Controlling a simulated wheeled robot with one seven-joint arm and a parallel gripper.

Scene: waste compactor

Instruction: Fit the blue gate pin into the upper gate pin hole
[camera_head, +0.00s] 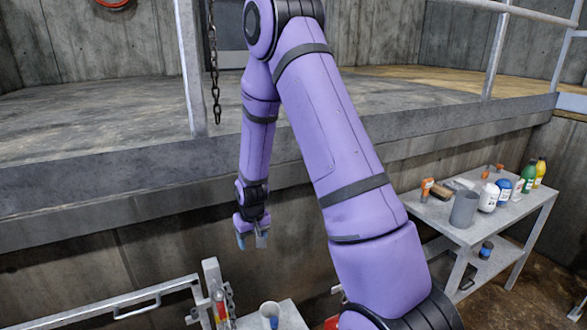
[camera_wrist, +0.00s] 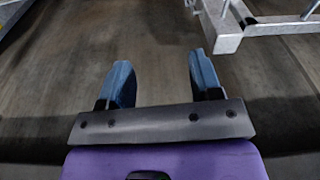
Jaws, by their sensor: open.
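My gripper (camera_head: 251,241) hangs in front of the concrete wall, above the gate and the small grey table. In the wrist view its two blue fingers (camera_wrist: 161,72) are apart with nothing between them. The grey metal gate (camera_head: 130,303) is at the lower left, with an upright post (camera_head: 211,285) at its end. I cannot make out the upper pin hole.
A grey side table (camera_head: 440,212) at the right carries bottles, a grey cup (camera_head: 464,209) and small items. A chain (camera_head: 214,70) hangs near a railing post on the raised platform (camera_head: 100,115). Grey metal framework (camera_wrist: 228,28) shows at the upper right of the wrist view.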

